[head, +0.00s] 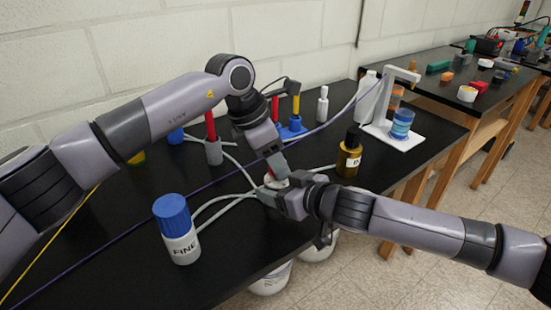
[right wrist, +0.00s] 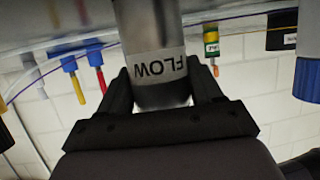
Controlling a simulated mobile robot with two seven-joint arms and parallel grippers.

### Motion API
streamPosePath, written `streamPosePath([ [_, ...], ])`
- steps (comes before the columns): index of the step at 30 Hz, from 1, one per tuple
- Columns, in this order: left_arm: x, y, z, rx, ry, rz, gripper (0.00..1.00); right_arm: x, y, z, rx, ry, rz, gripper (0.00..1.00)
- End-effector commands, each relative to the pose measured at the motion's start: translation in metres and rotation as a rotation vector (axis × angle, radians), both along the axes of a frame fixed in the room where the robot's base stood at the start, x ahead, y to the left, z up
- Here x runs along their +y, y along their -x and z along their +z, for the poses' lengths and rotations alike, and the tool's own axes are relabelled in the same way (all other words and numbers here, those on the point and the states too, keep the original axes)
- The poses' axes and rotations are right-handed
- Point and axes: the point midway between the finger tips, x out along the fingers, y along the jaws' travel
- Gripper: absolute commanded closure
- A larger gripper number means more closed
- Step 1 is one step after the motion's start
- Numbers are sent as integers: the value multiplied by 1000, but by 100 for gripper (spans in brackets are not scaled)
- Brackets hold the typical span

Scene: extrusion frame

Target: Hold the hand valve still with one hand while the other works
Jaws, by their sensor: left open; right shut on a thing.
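The hand valve (head: 270,181) stands at the middle of the black bench, with grey hoses (head: 208,203) beside it; in the head view the grippers mostly hide it. In the right wrist view a grey cylinder with a FLOW label (right wrist: 155,65), which looks like the valve's body, sits between my right gripper's fingers (right wrist: 162,92). My right gripper (head: 272,198) is shut on it from the right. My left gripper (head: 278,170) points down just above the valve's top and is open. I cannot tell whether its fingers touch the valve.
A blue-capped bottle marked FINE (head: 181,245) stands front left. An amber bottle (head: 349,158) stands to the right. Red-handled (head: 211,128) and yellow-handled (head: 296,106) items and a small white bottle (head: 322,106) stand behind. A white stand with a blue beaker (head: 402,124) is back right.

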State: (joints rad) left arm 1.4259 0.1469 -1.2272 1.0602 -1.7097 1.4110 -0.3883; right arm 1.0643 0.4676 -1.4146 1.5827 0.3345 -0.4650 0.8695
Motion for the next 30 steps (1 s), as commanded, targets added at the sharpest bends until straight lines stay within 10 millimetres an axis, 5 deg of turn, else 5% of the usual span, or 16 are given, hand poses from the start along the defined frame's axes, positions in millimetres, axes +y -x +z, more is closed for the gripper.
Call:
streamPosePath([
  [8,0,0,-2,-1,-1,0,52,0,0,0,0,0,0,70],
  [12,0,0,-2,1,-1,1,94,0,0,0,0,0,0,70],
  [30,0,-1,-2,3,-4,-175,94,0,0,0,0,0,-1,70],
])
